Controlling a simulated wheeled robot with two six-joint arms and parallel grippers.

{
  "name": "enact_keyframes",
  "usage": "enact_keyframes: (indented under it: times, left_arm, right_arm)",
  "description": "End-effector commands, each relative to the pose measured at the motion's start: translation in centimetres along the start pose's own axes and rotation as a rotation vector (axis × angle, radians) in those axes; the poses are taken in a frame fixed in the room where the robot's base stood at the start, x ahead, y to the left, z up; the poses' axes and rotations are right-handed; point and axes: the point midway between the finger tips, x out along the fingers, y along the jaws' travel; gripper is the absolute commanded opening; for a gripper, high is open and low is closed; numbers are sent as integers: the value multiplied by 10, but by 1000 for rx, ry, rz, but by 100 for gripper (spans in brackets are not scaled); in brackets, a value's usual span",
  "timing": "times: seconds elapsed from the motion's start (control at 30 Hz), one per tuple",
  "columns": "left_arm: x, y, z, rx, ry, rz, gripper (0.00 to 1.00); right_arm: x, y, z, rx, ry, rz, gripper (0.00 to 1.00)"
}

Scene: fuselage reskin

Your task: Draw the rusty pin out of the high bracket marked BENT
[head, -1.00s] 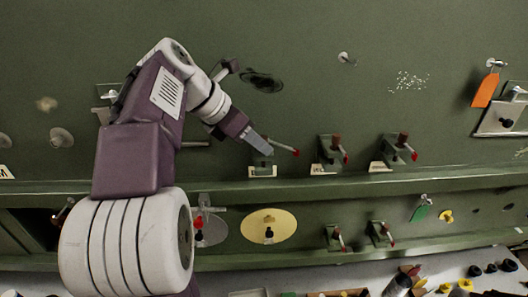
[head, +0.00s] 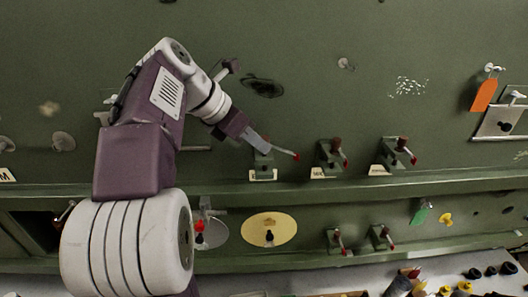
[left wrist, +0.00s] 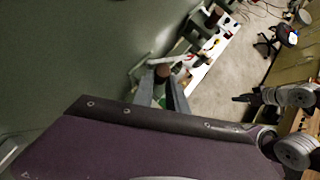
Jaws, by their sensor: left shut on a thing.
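Three high brackets stand in a row on the green wall, each with a rusty-brown pin top and a red-tipped lever: a left one (head: 263,164), a middle one (head: 327,157) and a right one (head: 390,153). Their small labels are too small to read surely. My left gripper (head: 262,147) is at the top of the left bracket and covers its pin in the head view. In the left wrist view its fingers (left wrist: 168,88) are closed around the brown pin head (left wrist: 162,71). My right gripper (left wrist: 243,98) shows small in the left wrist view; its jaws are unclear.
A green ledge (head: 300,188) runs below the brackets. Lower down are two more brackets (head: 334,240) and a yellow disc (head: 270,230). An orange tag (head: 484,95) hangs at the right. The wall above the brackets is mostly clear.

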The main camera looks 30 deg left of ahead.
Motion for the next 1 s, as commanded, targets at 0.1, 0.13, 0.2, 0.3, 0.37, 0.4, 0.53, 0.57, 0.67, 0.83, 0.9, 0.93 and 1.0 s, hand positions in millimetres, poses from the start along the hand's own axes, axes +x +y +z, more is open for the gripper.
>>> enact_keyframes:
  times: [0.1, 0.13, 0.2, 0.3, 0.37, 0.4, 0.53, 0.57, 0.67, 0.83, 0.9, 0.93, 1.0]
  left_arm:
    - [-4, 0, 3, 0, 0, 0, 0]
    - [-4, 0, 4, 0, 0, -1, 0]
    - [-6, 0, 5, 0, 0, -1, 0]
    - [-8, 0, 7, -1, 1, -1, 0]
    - [-10, 0, 8, 0, 0, -1, 0]
    - [-10, 0, 9, 0, 0, -1, 0]
    - [-13, 0, 11, 0, 0, 0, 0]
    - [-13, 0, 12, 1, 0, 0, 0]
    - [-16, 0, 14, 0, 0, -1, 0]
    - [-20, 0, 17, 0, -1, 0, 0]
    - [-22, 0, 18, 1, 0, -1, 0]
    - [-22, 0, 19, 1, 0, 0, 0]
    - [-24, 0, 20, 1, 0, 0, 0]
  right_arm:
    - [-4, 0, 0, 0, 0, 0, 36]
    - [-4, 0, 0, 0, 0, 0, 36]
    - [-6, 0, -1, 0, 0, 0, 36]
    - [-8, 0, -1, 0, 0, 0, 36]
    - [-9, 0, -1, 0, 0, 0, 36]
    - [-9, 0, -1, 0, 0, 0, 36]
    - [-8, 0, -1, 0, 0, 0, 36]
    - [-8, 0, -1, 0, 0, 0, 36]
    - [-8, 0, -1, 0, 0, 0, 36]
    - [-8, 0, -1, 0, 0, 0, 36]
    - [-8, 0, -1, 0, 0, 0, 36]
    - [-8, 0, -1, 0, 0, 0, 36]
    - [-8, 0, -1, 0, 0, 0, 36]
